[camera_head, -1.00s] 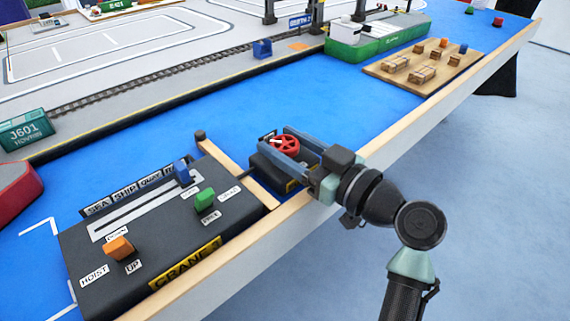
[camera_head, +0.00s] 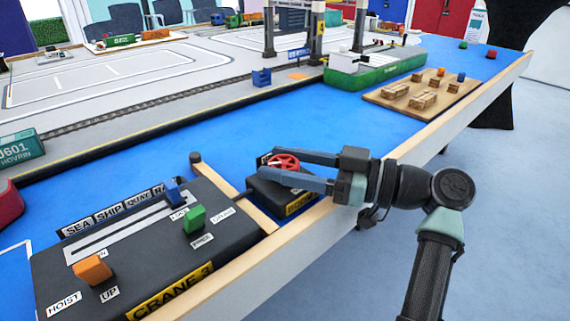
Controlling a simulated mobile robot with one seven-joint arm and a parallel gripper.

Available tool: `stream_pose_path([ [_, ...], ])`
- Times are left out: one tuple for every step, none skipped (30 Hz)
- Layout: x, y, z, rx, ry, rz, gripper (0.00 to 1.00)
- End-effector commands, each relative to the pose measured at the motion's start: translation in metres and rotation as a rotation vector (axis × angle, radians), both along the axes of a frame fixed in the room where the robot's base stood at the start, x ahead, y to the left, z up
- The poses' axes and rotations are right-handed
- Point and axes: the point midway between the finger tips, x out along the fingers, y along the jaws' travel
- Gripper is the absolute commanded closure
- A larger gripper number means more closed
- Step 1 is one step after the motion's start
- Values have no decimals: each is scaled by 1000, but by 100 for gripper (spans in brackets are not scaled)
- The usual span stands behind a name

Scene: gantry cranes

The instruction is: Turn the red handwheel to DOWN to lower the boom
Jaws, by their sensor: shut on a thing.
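The red handwheel (camera_head: 284,162) stands on top of a small black box (camera_head: 268,190) near the table's front edge. My gripper (camera_head: 279,167) reaches in from the right, its two blue-grey fingers on either side of the wheel and shut on it. Parts of the wheel's rim are covered by the fingers. The labels around the wheel are mostly hidden or too small to read, so I cannot tell which way it points.
A green and white ship (camera_head: 375,68) and a wooden board (camera_head: 385,100) with crates lie further back. Blue table surface between is clear.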

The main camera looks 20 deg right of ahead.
Motion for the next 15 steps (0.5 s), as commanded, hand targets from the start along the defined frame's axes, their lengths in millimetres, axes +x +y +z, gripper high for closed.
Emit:
stream_pose_path([
  [0,1,1,1,1,1,97],
  [0,1,1,1,2,1,97],
  [0,1,1,1,2,1,97],
  [0,1,1,1,2,1,97],
  [1,1,1,1,2,0,97],
  [1,1,1,1,2,0,97],
  [1,1,1,1,2,0,97],
  [1,1,0,1,2,0,36],
  [1,1,0,1,2,0,29],
  [1,1,0,1,1,0,23],
  [1,1,0,1,1,0,18],
  [0,1,0,1,1,0,11],
  [0,1,0,1,1,0,11],
  [0,1,0,1,1,0,11],
  [0,1,0,1,1,0,11],
])
